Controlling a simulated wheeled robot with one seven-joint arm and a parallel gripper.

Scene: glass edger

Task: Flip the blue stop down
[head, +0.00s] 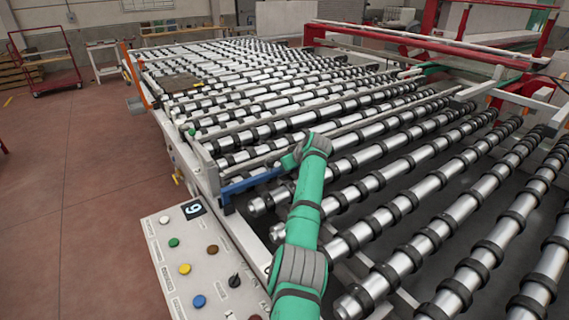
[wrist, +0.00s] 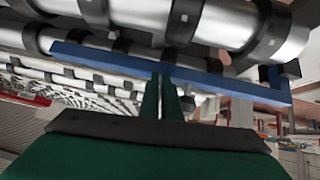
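The blue stop (head: 252,181) is a long flat bar at the near left end of the roller conveyor, lying roughly level with a slight tilt. In the wrist view the blue stop (wrist: 225,80) runs across the picture below the rollers. My green gripper (head: 290,160) is at the bar's right end in the head view, mostly hidden by my own wrist. In the wrist view the two narrow fingers of my gripper (wrist: 166,74) are close together, with their tips at the bar's lower edge. I cannot tell whether they touch it. Nothing shows between them.
Steel rollers with black rings (head: 400,205) fill the conveyor around my arm. A control panel (head: 205,262) with coloured buttons stands at the near left. A red frame (head: 430,45) crosses the far right. Open floor (head: 75,180) lies to the left.

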